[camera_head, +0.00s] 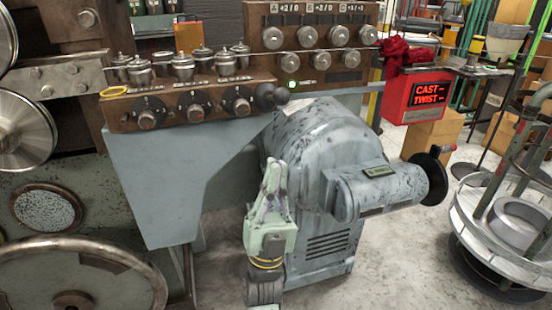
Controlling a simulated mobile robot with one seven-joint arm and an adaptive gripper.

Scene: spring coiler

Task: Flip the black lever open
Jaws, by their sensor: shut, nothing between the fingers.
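A black lever (265,97) with a rounded grey end sticks out at the right end of the lower brown control panel (190,104). It points to the right, toward the camera side of the panel. My gripper (273,170) is pale green and points up, in front of the grey motor housing. It is shut and empty. Its fingertips are well below the lever and apart from it. The lever's mount on the panel is hard to make out.
The grey speckled motor housing (325,150) stands behind and right of my gripper, with a black handwheel (430,177) at its right. Round knobs (337,36) line the upper panel. A large wheel (82,285) is at lower left, a round metal rack (500,205) at right.

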